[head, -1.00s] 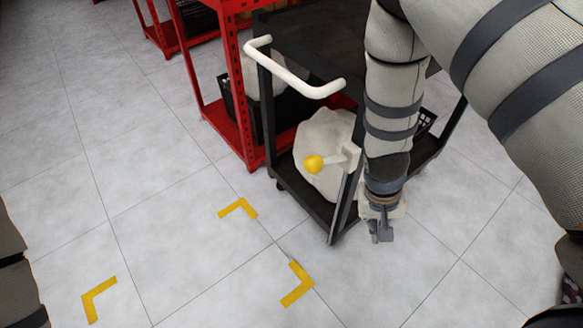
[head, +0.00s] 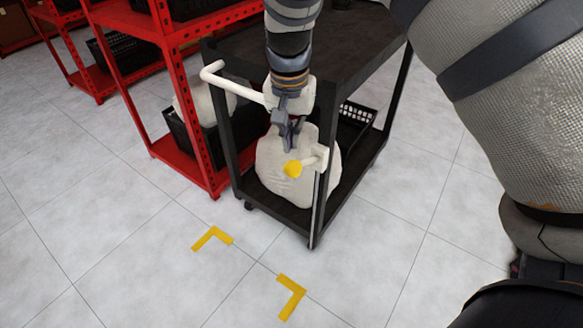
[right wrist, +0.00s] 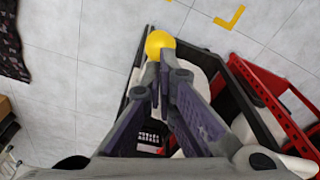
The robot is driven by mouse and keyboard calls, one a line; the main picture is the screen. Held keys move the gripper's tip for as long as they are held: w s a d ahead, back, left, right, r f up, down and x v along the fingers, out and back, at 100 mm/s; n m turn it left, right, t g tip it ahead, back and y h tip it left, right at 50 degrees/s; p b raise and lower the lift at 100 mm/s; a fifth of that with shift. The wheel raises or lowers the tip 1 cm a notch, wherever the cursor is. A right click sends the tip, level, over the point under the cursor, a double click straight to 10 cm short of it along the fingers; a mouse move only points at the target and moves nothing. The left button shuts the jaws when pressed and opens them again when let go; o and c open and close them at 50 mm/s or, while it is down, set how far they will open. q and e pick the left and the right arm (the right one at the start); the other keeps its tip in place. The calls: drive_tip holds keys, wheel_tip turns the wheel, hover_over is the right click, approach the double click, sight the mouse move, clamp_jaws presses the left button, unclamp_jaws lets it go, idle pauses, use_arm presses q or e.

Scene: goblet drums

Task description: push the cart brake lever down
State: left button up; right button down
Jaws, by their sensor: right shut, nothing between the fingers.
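The brake lever is a short white arm (head: 316,160) on the cart's near post, ending in a yellow knob (head: 292,169). The knob sticks out to the left and sits slightly lower than the lever's mount. My right gripper (head: 291,146) is shut and empty, pointing down just above the knob. In the right wrist view the yellow knob (right wrist: 159,42) shows right at the tips of the closed fingers (right wrist: 162,68); I cannot tell whether they touch. My left gripper is out of view.
The dark cart (head: 345,42) has a white push handle (head: 235,83), partly behind my right arm. A pale sack (head: 282,185) lies on its lower shelf. A red rack (head: 205,165) stands close on the left. Yellow corner marks (head: 213,238) lie on the clear floor in front.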

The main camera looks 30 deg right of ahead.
sight(292, 165)
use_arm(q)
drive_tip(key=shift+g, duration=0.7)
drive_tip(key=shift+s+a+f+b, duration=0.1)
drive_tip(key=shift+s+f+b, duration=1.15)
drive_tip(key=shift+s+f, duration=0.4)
use_arm(e)
drive_tip(key=shift+w+d+f, duration=0.1)
drive_tip(key=shift+f, duration=1.7)
drive_tip(key=shift+w+d+f, duration=0.1)
drive_tip(key=shift+f, duration=1.65)
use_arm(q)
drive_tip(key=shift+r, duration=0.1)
use_arm(e)
drive_tip(key=shift+f+b, duration=0.4)
drive_tip(key=shift+f, duration=1.8)
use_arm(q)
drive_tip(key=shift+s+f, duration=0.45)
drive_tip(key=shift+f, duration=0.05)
use_arm(e)
drive_tip(key=shift+r, duration=0.1)
